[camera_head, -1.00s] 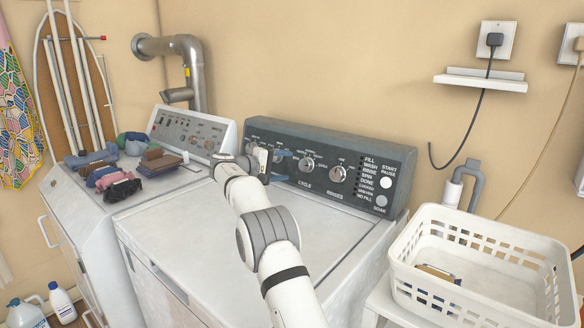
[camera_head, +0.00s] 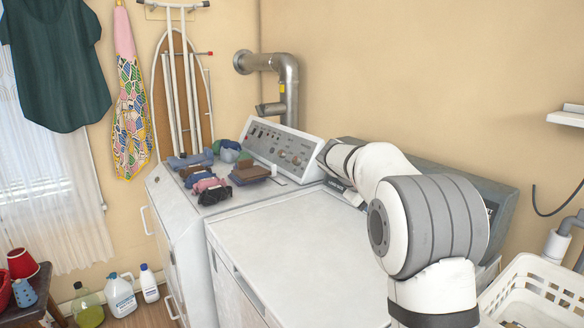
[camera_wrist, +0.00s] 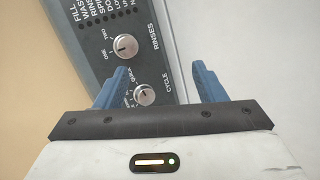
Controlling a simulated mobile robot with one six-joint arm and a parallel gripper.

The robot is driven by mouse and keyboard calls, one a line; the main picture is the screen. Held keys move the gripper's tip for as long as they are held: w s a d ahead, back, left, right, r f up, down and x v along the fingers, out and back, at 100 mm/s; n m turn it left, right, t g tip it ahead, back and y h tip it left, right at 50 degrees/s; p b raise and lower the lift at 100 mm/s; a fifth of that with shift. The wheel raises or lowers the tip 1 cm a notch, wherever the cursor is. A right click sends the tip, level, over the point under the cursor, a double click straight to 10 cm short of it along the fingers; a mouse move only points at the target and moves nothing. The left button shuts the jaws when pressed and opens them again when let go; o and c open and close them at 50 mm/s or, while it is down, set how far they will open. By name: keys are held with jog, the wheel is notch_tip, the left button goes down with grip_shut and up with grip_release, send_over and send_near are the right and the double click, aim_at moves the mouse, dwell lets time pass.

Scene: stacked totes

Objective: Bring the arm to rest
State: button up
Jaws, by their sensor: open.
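My arm reaches in from the right of the head view, over the white washer (camera_head: 290,250), bent with a large grey-banded joint close to the camera. My gripper is hidden behind the arm in the head view. In the wrist view my gripper (camera_wrist: 160,85) shows two blue fingers spread apart with nothing between them. Beyond the fingers is the washer's dark control panel (camera_wrist: 110,30) with the RINSES and CYCLE knobs. I cannot tell the exact gap between the fingers and the panel.
Folded clothes (camera_head: 215,178) lie on the dryer (camera_head: 180,225) at the left. A white basket (camera_head: 540,285) stands at the right, partly cut off. Bottles (camera_head: 120,295) stand on the floor at lower left. A silver duct (camera_head: 288,85) runs down the wall. The washer's left top is clear.

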jog(key=s+a+f+m+y+p, duration=0.1)
jog(key=s+a+y, duration=0.2)
jog(key=s, duration=0.9)
jog(key=s+a+f+m+y+p, duration=0.1)
jog(key=s+a+f+y+p, duration=0.1)
jog(key=s, duration=1.1)
jog(key=s+a+f+m+y+p, duration=0.1)
jog(key=s+a+y, duration=0.3)
jog(key=s, duration=0.8)
jog(key=shift+s+a+f+m+g+p, duration=0.3)
jog(key=shift+f+m+g+p, duration=0.15)
jog(key=shift+p, duration=0.25)
jog(key=shift+d, duration=0.1)
jog(key=shift+c, duration=0.4)
